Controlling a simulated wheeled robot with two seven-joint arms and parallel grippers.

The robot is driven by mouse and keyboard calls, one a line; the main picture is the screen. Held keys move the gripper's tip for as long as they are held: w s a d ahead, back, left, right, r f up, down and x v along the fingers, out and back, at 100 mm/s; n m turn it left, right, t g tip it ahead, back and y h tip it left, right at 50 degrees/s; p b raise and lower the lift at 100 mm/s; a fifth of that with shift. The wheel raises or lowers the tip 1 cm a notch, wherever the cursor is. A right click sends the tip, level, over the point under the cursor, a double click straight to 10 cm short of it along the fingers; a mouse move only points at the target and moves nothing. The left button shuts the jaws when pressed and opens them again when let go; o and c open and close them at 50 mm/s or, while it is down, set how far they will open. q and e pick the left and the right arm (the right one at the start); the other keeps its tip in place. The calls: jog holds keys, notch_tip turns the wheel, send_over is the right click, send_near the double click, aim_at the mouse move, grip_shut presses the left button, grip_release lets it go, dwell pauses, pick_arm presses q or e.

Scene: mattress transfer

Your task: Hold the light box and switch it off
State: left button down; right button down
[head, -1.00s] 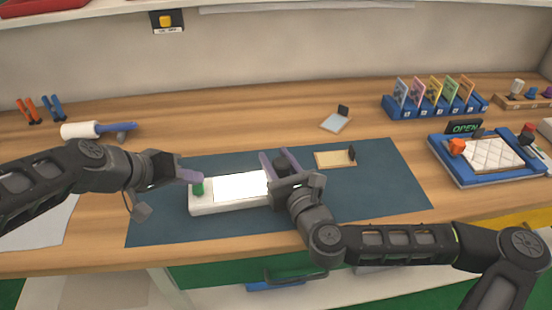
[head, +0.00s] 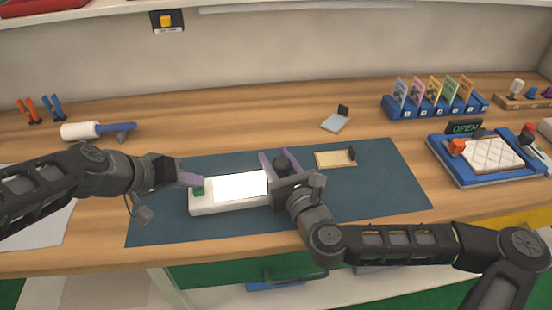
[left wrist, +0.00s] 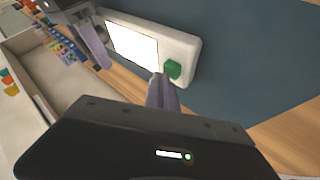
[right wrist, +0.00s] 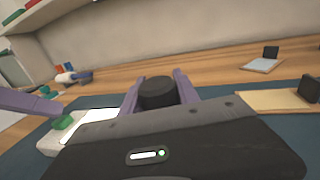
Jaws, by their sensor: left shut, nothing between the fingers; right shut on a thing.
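The white light box (head: 230,205) lies on the dark blue mat with its panel (head: 240,186) bright white. A green switch (head: 198,190) is at its left end and also shows in the left wrist view (left wrist: 173,69). A dark round knob (head: 281,165) is at its right end. My right gripper (head: 278,156) is shut on the knob, with one finger on each side of it in the right wrist view (right wrist: 157,92). My left gripper (head: 192,179) is shut and empty, its fingertips at the green switch; I cannot tell if they press on it.
The blue mat (head: 370,190) is clear to the right, apart from a small tan board (head: 334,159) at its back edge. A grey plate (head: 336,123), a white roller (head: 80,130), a blue card rack (head: 432,108) and a blue tray with a quilted pad (head: 487,176) stand around it.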

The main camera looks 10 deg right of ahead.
aim_at(194, 191)
pick_arm(q)
jog(key=shift+f, duration=0.25)
pick_arm(e)
jog(key=shift+r, duration=0.1)
pick_arm(q)
jog(key=shift+r, duration=0.75)
notch_tip(194, 191, up, 6)
dwell(0.6)
pick_arm(e)
jog(key=c, duration=0.8)
grip_release()
